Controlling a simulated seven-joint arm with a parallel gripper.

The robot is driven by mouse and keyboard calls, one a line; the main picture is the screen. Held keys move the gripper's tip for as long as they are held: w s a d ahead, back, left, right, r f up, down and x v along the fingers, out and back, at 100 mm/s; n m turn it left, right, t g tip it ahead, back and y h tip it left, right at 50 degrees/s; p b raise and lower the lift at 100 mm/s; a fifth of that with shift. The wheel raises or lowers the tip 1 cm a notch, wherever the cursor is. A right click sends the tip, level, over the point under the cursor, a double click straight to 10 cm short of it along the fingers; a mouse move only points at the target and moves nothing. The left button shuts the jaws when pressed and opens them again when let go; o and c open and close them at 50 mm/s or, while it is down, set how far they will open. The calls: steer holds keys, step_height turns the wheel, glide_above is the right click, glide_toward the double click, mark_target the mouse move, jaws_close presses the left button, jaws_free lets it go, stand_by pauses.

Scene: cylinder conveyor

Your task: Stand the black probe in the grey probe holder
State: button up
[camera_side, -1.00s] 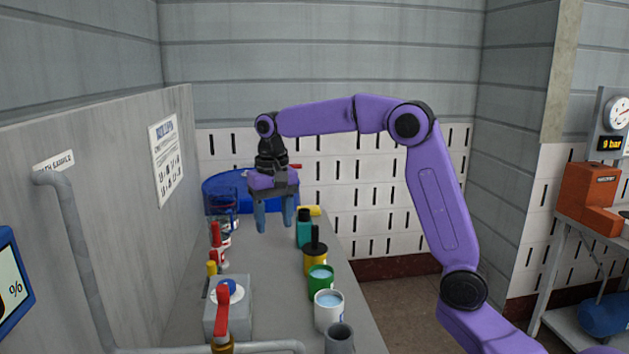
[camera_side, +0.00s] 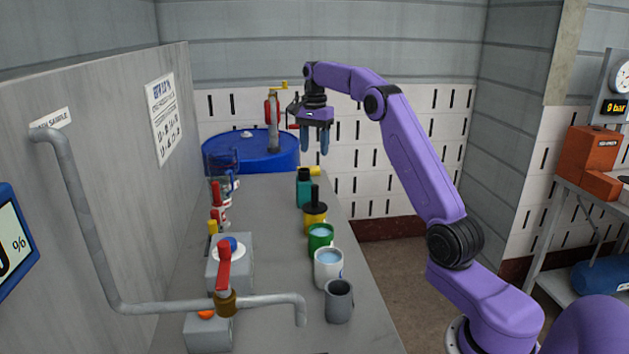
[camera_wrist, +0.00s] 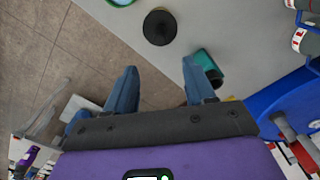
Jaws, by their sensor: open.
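A black upright piece, which looks like the black probe (camera_side: 316,196), rises from a yellow pot (camera_side: 316,220) on the counter. In the wrist view the probe shows from above as a dark round disc (camera_wrist: 160,27). A grey open cup, likely the probe holder (camera_side: 339,302), stands at the near right of the counter and looks empty. My gripper (camera_side: 315,148) is open and empty above the far right part of the counter, well above the pots. In the wrist view its blue fingers (camera_wrist: 160,72) are spread apart, with the dark disc beyond them.
A teal bottle (camera_side: 304,190) stands behind the yellow pot; a green pot (camera_side: 320,243) and white pot (camera_side: 328,270) stand between it and the grey cup. A pipe with a red valve handle (camera_side: 224,265) crosses the near counter. A blue drum (camera_side: 250,150) stands beyond.

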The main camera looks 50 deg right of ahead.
mark_target(315, 185)
step_height(315, 185, down, 16)
steer(key=shift+r, duration=0.1)
stand_by(0.5)
steer(key=shift+r, duration=0.1)
jaws_close()
